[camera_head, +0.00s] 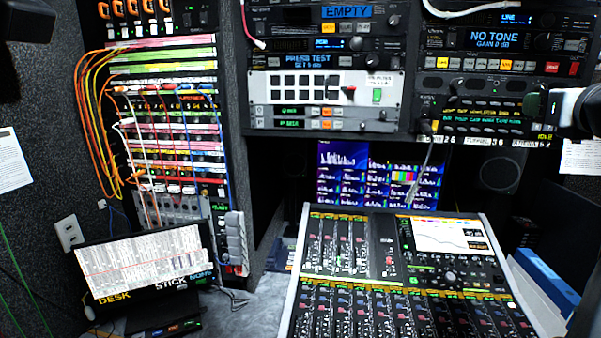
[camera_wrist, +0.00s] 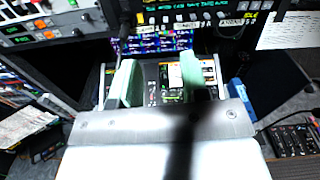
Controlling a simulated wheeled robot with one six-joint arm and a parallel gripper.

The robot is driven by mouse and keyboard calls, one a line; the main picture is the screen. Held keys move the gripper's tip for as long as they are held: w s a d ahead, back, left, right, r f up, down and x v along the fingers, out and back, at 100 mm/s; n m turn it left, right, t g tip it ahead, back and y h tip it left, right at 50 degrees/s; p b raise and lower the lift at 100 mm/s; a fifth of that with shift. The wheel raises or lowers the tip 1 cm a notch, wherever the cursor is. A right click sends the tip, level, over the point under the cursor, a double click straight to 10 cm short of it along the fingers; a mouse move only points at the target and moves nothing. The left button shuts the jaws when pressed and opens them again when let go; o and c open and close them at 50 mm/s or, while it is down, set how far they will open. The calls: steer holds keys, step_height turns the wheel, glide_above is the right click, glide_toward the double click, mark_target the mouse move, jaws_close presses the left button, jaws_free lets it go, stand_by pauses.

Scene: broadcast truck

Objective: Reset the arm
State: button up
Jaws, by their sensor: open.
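My arm enters the camera_head view at the right edge as a white and black link. My gripper (camera_head: 537,103) shows there only in part, with pale green fingers in front of the right rack units. In the camera_wrist view my gripper (camera_wrist: 158,78) has its two green fingers spread apart with nothing between them. The mixing console (camera_wrist: 165,82) shows beyond and between the fingers. My white wrist housing hides the lower middle of that view.
The mixing console (camera_head: 395,270) fills the lower right. Rack units (camera_head: 325,60) stand above, a patch bay with orange cables (camera_head: 165,130) at left. A blue binder (camera_head: 545,275) lies right of the console.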

step_height(320, 180, down, 10)
steer(key=w+d+f+n+g, duration=0.1)
steer(key=d+n+g, duration=0.15)
steer(key=n, duration=0.65)
steer(key=s+a+f+n+g+y, duration=0.1)
steer(key=a+f+n+g, duration=0.2)
steer(key=a+f+n, duration=0.3)
steer(key=a+f+n+g+y, duration=0.1)
steer(key=a+f+n+g, duration=0.2)
steer(key=f+n, duration=0.35)
steer(key=s+a+f+n+g, duration=0.1)
steer(key=s+a+f+n, duration=0.2)
steer(key=a+f+n, duration=0.2)
steer(key=s+a+f+n+g+y, duration=0.1)
steer(key=s+a+f+n, duration=0.3)
steer(key=a+f, duration=0.3)
steer(key=s+a+f+n+g, duration=0.2)
steer(key=s+a+f+n, duration=0.2)
steer(key=a, duration=0.6)
step_height(320, 180, down, 3)
steer(key=n, duration=0.3)
steer(key=shift+s+r, duration=0.2)
steer(key=shift+d, duration=0.1)
